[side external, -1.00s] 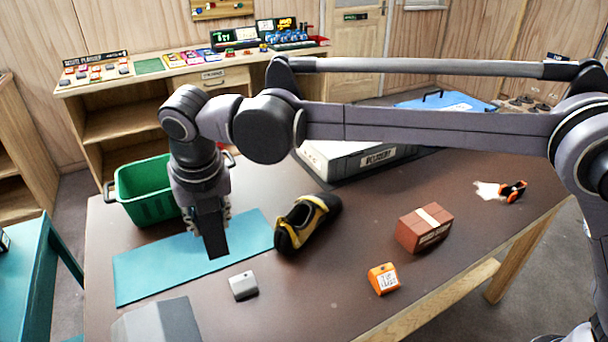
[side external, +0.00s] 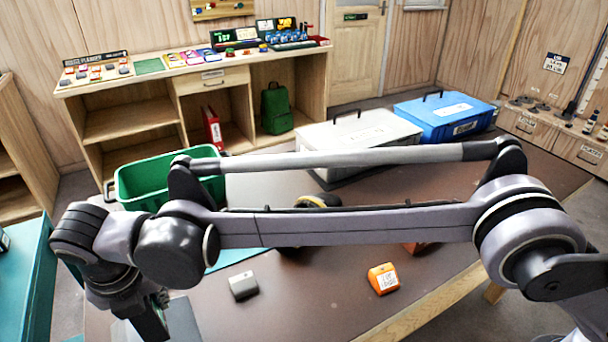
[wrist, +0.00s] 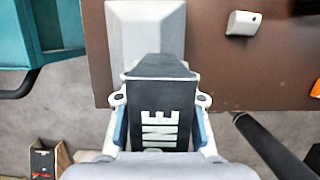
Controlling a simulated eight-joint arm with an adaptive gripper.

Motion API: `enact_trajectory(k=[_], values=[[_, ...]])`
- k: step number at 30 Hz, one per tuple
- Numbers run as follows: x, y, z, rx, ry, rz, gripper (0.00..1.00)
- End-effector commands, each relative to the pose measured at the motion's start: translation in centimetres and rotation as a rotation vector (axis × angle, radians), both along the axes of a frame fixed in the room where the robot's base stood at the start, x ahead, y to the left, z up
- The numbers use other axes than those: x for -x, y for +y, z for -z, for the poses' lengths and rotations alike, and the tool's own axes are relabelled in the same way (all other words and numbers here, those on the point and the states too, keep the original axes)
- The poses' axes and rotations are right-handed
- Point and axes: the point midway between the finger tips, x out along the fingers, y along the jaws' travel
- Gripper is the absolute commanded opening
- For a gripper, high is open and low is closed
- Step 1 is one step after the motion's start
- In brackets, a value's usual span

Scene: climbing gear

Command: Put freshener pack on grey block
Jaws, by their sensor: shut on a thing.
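The freshener pack is black with white lettering reading "PINE" in the wrist view (wrist: 158,120); it also shows dark at the lower left of the side view (side external: 152,325). My gripper (wrist: 160,108) is shut on it, with a finger at each side. The grey block (wrist: 147,30) is a large sloped shape just beyond the pack in the wrist view. In the side view the grey block (side external: 184,322) is partly hidden behind the pack and gripper. The pack overlaps the block's near part in the picture; I cannot tell if they touch.
A small light-grey piece (side external: 243,285) and an orange piece (side external: 383,279) lie on the brown table (side external: 310,310). A green crate (side external: 135,190) stands at the back left. My arm hides most of the shoe and brick-coloured box.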

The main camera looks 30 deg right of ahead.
Motion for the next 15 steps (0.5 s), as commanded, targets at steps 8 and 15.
enact_trajectory(k=[8, 15], values=[[0.0, 0.0, 3.4, 0.000, 0.000, 0.000, 0.00], [0.0, 0.0, 4.0, 0.000, 0.000, 0.000, 0.00]])
